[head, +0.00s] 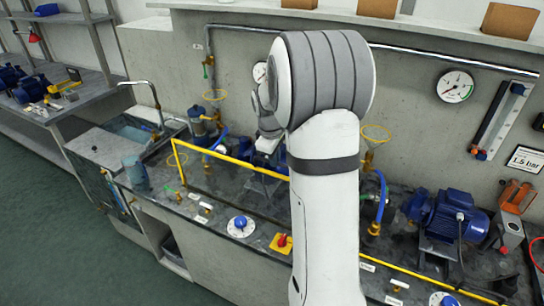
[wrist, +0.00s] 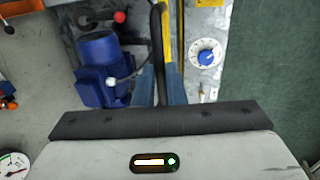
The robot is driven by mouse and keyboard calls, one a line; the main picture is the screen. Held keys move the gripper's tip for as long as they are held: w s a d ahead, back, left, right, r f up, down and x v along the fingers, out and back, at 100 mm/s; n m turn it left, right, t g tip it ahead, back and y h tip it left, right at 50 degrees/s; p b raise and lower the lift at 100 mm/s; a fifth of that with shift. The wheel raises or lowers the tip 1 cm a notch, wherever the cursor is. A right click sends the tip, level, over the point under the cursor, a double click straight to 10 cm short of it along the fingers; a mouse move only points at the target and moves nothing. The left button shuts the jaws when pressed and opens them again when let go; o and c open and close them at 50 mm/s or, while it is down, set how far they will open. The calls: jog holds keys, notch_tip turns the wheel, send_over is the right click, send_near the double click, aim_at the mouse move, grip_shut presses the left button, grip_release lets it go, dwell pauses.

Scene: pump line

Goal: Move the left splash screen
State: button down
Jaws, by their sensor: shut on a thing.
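The left splash screen (head: 215,157) is a clear pane with a yellow edge along its top and left side. It stands upright on the bench, left of my arm; its right end is hidden behind the arm. My gripper (wrist: 160,92) is shut on its yellow-edged rim (wrist: 167,48), which runs up between the two fingers in the wrist view. In the head view my arm hides most of the gripper. I cannot tell whether the screen's lower edge touches the bench.
A blue pump motor (wrist: 100,70) and a blue dial (wrist: 207,57) flank the gripper. A red-and-yellow switch (head: 281,242) sits at the bench front. Another yellow edge (head: 395,270) runs right of my arm, before a blue motor (head: 455,214). A sink (head: 135,128) is at left.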

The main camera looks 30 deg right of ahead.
aim_at(275, 212)
notch_tip(275, 212, down, 24)
jog(key=b, duration=1.4)
jog(key=shift+s+r+b, duration=0.1)
jog(key=shift+s+b, duration=0.05)
jog(key=shift+b, duration=0.2)
jog(key=shift+s+f, duration=0.1)
jog(key=shift+f, duration=0.35)
jog(key=c, duration=1.7)
grip_release()
jog(key=shift+c, duration=0.2)
jog(key=shift+o, duration=1.3)
jog(key=shift+r, duration=0.3)
notch_tip(275, 212, up, 7)
jog(key=a, duration=0.1)
jog(key=shift+s+r, duration=0.15)
jog(key=shift+s, duration=0.2)
